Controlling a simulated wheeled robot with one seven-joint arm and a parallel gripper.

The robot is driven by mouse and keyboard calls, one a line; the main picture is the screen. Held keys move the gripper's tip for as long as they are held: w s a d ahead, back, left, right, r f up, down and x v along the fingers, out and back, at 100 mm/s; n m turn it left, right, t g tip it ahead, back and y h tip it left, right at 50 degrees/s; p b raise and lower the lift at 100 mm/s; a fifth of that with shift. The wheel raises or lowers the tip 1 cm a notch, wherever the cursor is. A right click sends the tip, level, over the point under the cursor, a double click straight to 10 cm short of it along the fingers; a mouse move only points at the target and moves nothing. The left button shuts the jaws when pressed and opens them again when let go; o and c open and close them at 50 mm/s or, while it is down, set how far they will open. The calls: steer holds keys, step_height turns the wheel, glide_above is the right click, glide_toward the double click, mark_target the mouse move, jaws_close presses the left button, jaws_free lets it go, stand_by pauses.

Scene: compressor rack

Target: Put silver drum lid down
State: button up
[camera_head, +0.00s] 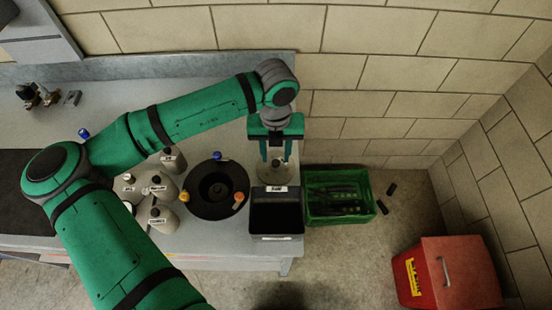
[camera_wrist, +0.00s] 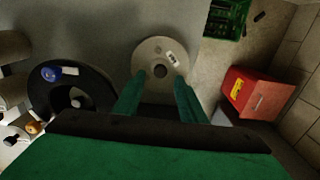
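The silver drum lid (camera_head: 276,178) is a round grey disc with a dark centre and a small white label. It lies flat at the right end of the grey bench, below my gripper (camera_head: 275,158). In the wrist view the lid (camera_wrist: 149,51) shows just beyond my fingertips (camera_wrist: 158,82). The two green fingers stand apart with a gap between them, and the lid's dark centre shows in line with that gap. No finger is seen closed on the lid. Part of the lid is hidden by the fingers in the head view.
A black bin (camera_head: 277,217) stands in front of the lid. A black round dish (camera_head: 203,207) with blue and orange caps and several grey bottles (camera_head: 164,219) stand to the left. A green crate (camera_head: 340,212) and a red box (camera_head: 459,273) are to the right.

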mark_target(276, 163)
step_height(276, 163, up, 8)
stand_by(0.4)
steer(key=shift+w+d, duration=0.1)
stand_by(0.4)
